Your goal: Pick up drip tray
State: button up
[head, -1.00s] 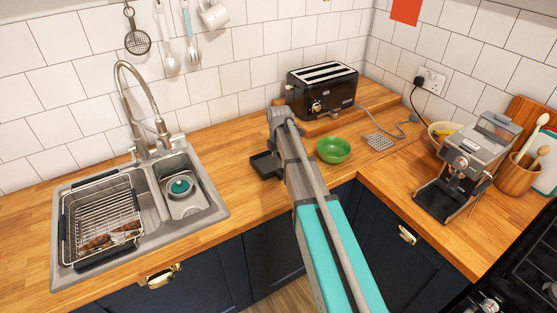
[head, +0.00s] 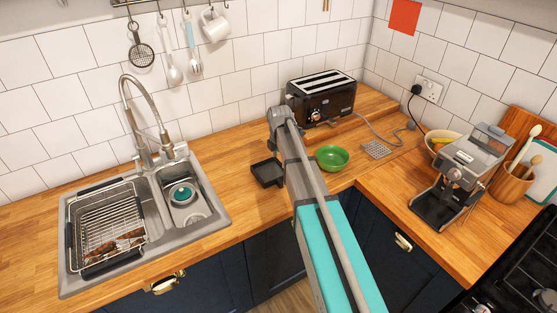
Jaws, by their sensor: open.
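A small black square tray (head: 267,173), which looks like the drip tray, lies on the wooden counter between the sink and the green bowl. It is open at the top and looks empty. My arm comes up from the bottom of the head view and passes just right of the tray. My gripper is hidden behind the arm links, so I cannot see its fingers or its exact distance from the tray.
A green bowl (head: 332,158) stands right of my arm, with a black toaster (head: 321,97) behind. A metal grid (head: 377,149) lies farther right. A coffee machine (head: 460,175) stands on the right counter. The sink (head: 205,215) is left; counter between sink and tray is clear.

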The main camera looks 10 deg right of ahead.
jog(key=shift+s, duration=0.1)
dwell(0.3)
jog(key=s+a+m, duration=0.2)
jog(key=s+m, duration=1.9)
jog(key=s, duration=0.3)
jog(key=shift+s+a+m, duration=0.15)
jog(key=shift+a+m, duration=0.1)
jog(key=shift+m, duration=0.05)
jog(key=shift+o, duration=0.5)
jog(key=w+d+r+m+p, duration=0.1)
jog(key=w+m, duration=0.6)
jog(key=w, duration=0.5)
jog(key=w+d+r+m+p, duration=0.1)
jog(key=w+m, duration=0.6)
jog(key=w, duration=0.5)
jog(key=shift+w+d, duration=0.15)
jog(key=shift+d, duration=0.2)
